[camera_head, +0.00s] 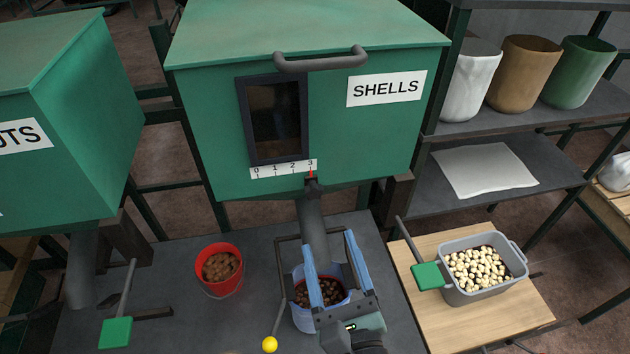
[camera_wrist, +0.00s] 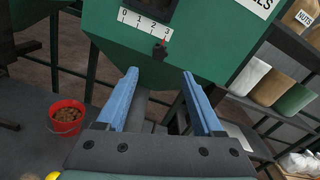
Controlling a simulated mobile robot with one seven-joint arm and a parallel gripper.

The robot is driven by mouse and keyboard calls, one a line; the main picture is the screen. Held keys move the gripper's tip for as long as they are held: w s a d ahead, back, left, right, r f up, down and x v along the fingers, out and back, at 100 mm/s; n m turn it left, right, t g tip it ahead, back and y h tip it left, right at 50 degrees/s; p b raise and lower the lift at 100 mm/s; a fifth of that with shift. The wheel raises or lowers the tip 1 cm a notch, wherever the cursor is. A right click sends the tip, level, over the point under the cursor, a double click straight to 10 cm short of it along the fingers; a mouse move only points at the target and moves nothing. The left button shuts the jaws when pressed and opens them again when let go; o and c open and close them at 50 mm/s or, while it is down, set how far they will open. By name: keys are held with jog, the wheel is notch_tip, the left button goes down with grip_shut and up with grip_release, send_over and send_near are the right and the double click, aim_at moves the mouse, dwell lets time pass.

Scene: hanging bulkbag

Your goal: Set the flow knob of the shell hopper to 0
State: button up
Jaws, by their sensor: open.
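The shell hopper (camera_head: 212,124) is a green box labelled SHELLS. Its scale (camera_head: 284,168) reads 0, 1, 2, 3 from left to right. A small dark flow knob (camera_head: 312,183) with a red pointer stands at 3, at the scale's right end. The knob also shows in the wrist view (camera_wrist: 160,51), above the space between my fingers. My gripper (camera_head: 328,256) has two blue fingers, spread apart with nothing between them. It is below and in front of the knob, not touching it, over a blue bucket (camera_head: 303,316) with dark contents under the chute (camera_head: 311,226).
A red bucket (camera_head: 220,279) of brown nuts stands left of the blue bucket. A yellow ball-ended lever (camera_head: 270,344) is in front. A grey tub (camera_head: 497,288) of pale pieces sits on a wooden table at right. Another green hopper (camera_head: 90,110) stands at left. A handle (camera_head: 320,61) juts from the shell hopper.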

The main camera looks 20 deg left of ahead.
aim_at(314, 194)
jog(key=p+x, duration=0.2)
jog(key=x, duration=1)
jog(key=shift+w+a+p, duration=0.15)
jog(key=shift+p, duration=0.25)
grip_shut()
dwell(0.8)
